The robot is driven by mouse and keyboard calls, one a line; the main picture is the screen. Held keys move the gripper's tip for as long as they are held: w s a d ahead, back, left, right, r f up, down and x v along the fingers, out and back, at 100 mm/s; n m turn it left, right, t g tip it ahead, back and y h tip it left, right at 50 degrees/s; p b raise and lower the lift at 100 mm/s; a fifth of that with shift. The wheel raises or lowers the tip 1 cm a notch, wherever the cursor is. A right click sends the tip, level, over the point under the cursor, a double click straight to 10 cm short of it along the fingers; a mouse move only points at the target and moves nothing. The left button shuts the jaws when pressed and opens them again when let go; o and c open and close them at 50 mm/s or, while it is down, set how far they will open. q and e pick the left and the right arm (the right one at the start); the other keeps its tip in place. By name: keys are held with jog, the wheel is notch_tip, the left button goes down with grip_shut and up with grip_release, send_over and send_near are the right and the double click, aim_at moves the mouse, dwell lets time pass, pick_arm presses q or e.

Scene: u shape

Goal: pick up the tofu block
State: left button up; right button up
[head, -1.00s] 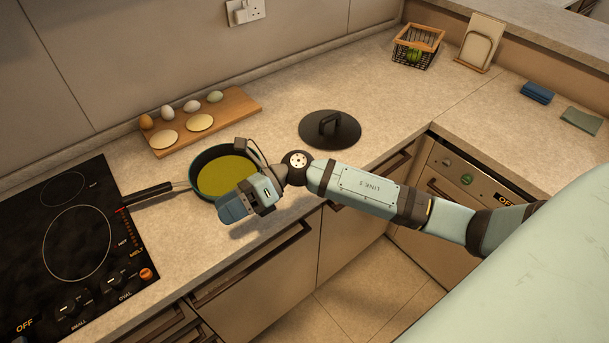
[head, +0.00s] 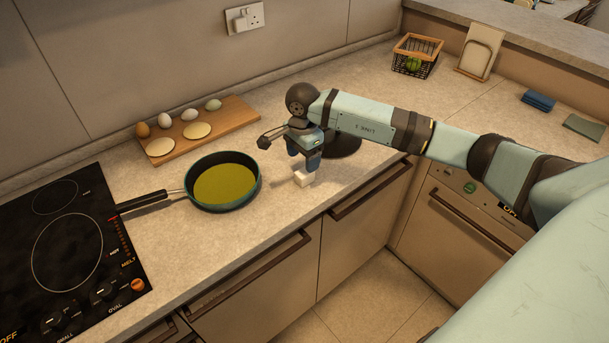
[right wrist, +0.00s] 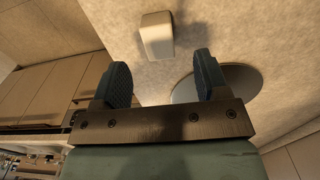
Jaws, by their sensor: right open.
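The tofu block (head: 303,179) is a small white block on the counter, right of the pan and near the counter's front edge. My right gripper (head: 304,164) is above it, pointing down, and its fingers hide part of the block. In the right wrist view the fingers (right wrist: 160,72) stand apart and empty. The block (right wrist: 157,37) lies just beyond the fingertips, in line with the gap between them. My left gripper is not in view.
A pan (head: 224,183) of yellow-green liquid stands left of the gripper, beside the black hob (head: 70,250). A dark lid (head: 345,147) lies partly hidden behind my arm. A wooden board (head: 225,118) with eggs is at the back. The counter between pan and block is clear.

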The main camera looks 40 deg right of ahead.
aim_at(304, 172)
jog(key=shift+d+f+p, duration=0.1)
jog(key=shift+f+p, duration=0.55)
jog(key=shift+f, duration=2.65)
jog(key=c, duration=1)
